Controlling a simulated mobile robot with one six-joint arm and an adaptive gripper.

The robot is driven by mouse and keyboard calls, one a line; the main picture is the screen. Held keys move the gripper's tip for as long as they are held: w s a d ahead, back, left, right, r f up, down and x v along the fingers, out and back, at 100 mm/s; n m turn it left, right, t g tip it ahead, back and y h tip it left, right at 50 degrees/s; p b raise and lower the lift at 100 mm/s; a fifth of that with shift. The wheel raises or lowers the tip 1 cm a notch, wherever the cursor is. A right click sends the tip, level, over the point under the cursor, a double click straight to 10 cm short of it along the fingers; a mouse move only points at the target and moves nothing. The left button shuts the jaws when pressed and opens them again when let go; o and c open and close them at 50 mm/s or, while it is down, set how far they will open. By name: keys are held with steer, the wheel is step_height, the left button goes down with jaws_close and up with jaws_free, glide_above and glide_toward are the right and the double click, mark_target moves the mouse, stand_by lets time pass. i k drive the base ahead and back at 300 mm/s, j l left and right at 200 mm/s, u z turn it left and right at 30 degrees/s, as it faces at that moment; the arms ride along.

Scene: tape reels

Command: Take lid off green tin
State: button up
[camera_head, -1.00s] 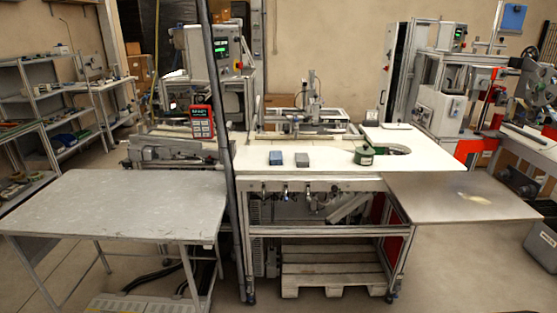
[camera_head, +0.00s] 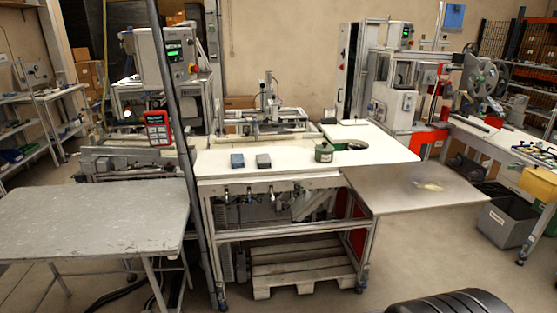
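The green tin (camera_head: 323,155) stands upright on the right part of the white worktop (camera_head: 290,168), beside a round dark opening in the top. Its lid (camera_head: 323,147) appears to be on it, with a small knob on top; it is too small to see the seam. A black rounded shape at the bottom right edge may be part of my own body. My gripper is not in view.
A blue block (camera_head: 237,161) and a grey block (camera_head: 264,161) lie left of the tin. A grey table (camera_head: 90,220) stands at front left, and a dark vertical post (camera_head: 185,150) rises beside it. A bare metal shelf (camera_head: 415,187) juts out right. Floor in front is open.

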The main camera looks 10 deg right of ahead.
mark_target(324, 147)
steer(key=i+l, duration=0.15)
steer(key=i, duration=0.5)
steer(key=i+l, duration=0.15)
steer(key=i, duration=0.5)
steer(key=i+l, duration=0.15)
steer(key=i, duration=0.5)
steer(key=i+l, duration=0.15)
steer(key=i, duration=0.5)
steer(key=l+z, duration=0.05)
